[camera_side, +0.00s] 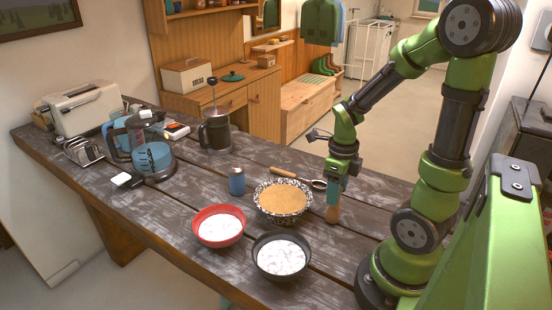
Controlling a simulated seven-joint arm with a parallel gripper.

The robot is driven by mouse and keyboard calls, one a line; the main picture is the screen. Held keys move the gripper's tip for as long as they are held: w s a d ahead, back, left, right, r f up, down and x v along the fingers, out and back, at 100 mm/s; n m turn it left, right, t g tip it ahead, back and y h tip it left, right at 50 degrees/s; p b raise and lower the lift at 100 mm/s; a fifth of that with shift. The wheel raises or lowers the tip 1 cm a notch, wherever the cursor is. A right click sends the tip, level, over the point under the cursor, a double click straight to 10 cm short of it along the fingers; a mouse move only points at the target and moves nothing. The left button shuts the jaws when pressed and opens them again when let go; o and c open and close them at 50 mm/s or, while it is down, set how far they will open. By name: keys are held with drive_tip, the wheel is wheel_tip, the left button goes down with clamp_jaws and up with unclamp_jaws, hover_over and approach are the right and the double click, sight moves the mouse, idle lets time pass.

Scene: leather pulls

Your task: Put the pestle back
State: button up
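My gripper (334,196) points down over the right part of the dark wooden table. A short wooden piece (332,214), which looks like the pestle's lower end, shows upright just below the fingers. Its upper part is hidden by the gripper. The fingers are seen edge-on, so I cannot tell whether they are closed on it. Its lower end is at or just above the table top; I cannot tell which. No mortar can be made out clearly.
Left of my gripper are a speckled bowl (283,201) of brown contents, a red bowl (218,226) and a dark bowl (281,256) of white contents. A wooden-handled tool (284,173) lies behind. A blue cup (236,181), French press (215,131) and toaster (87,108) stand farther left.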

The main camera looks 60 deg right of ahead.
drive_tip(key=shift+o, duration=0.2)
drive_tip(key=shift+r, duration=0.1)
wheel_tip(320, 180, up, 11)
drive_tip(key=w+a+r+n+t, duration=0.1)
drive_tip(key=a+n, duration=0.4)
drive_tip(key=n, duration=0.5)
drive_tip(key=w+a+r+n+t+y, duration=0.1)
drive_tip(key=a+r+n+t, duration=0.1)
drive_tip(key=a+n, duration=0.4)
drive_tip(key=w+a+r+n+t+y, duration=0.1)
drive_tip(key=a+n+t, duration=0.3)
drive_tip(key=n, duration=1.2)
drive_tip(key=shift+w+a+r, duration=0.25)
drive_tip(key=shift+a+r, duration=0.3)
drive_tip(key=shift+a, duration=0.15)
